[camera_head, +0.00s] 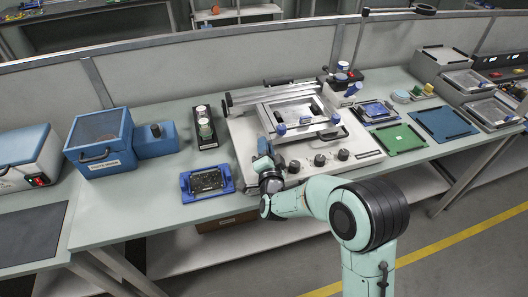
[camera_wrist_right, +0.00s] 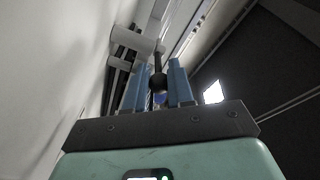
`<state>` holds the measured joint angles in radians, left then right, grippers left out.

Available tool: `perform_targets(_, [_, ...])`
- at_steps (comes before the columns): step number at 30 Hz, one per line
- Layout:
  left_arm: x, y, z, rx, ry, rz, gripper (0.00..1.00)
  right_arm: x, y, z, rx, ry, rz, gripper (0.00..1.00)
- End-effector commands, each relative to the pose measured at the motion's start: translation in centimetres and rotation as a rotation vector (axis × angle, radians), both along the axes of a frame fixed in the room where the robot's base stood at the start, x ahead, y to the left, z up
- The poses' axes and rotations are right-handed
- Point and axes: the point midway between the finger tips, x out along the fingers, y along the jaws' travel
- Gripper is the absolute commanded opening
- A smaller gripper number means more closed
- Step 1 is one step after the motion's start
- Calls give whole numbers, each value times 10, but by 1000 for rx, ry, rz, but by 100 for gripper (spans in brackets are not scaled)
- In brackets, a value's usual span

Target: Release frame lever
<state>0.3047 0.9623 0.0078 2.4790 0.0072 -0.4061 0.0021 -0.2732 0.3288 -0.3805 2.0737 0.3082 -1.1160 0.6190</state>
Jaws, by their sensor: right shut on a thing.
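The printing frame (camera_head: 325,126) sits on a light grey machine (camera_head: 240,130) at the middle of the bench, with blue knobs along its front edge. My right gripper (camera_head: 262,146) is at the left front corner of this frame. In the right wrist view, its two blue fingers (camera_wrist_right: 159,82) are closed around a dark lever with a round black knob (camera_wrist_right: 158,80). In the head view the lever is hidden by the gripper. My left gripper is in neither view.
A blue tray with a circuit board (camera_head: 207,180) lies left of my right gripper. Several dark control knobs (camera_head: 319,160) line the machine's front. A green board (camera_head: 399,138) and a blue mat (camera_head: 442,124) lie to the right. A blue box (camera_head: 100,140) stands at left.

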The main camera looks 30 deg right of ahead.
Motion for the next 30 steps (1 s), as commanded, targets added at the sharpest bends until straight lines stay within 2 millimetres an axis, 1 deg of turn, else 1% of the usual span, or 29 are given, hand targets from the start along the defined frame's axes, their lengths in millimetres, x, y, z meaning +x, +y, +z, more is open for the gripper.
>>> perform_targets(6, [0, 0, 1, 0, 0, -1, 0, 0, 0, 1, 0, 0, -1, 0])
perform_targets(7, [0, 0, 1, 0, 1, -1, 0, 0, 0, 1, 0, 0, -1, 26])
perform_targets(9, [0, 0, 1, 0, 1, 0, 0, 0, 0, 1, 0, 0, -1, 47])
perform_targets(17, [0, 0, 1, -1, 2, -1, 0, 0, 0, 0, 0, 1, -2, 47])
perform_targets(20, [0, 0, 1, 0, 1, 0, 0, -4, 2, 0, 2, 1, -1, 47])
perform_targets(23, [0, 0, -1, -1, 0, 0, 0, -14, 6, 0, 3, 1, -2, 47])
perform_targets(26, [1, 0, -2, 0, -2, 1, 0, -31, 14, 0, 4, 2, 0, 47])
perform_targets(30, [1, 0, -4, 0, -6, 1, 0, -62, 27, 0, 4, 1, 1, 47])
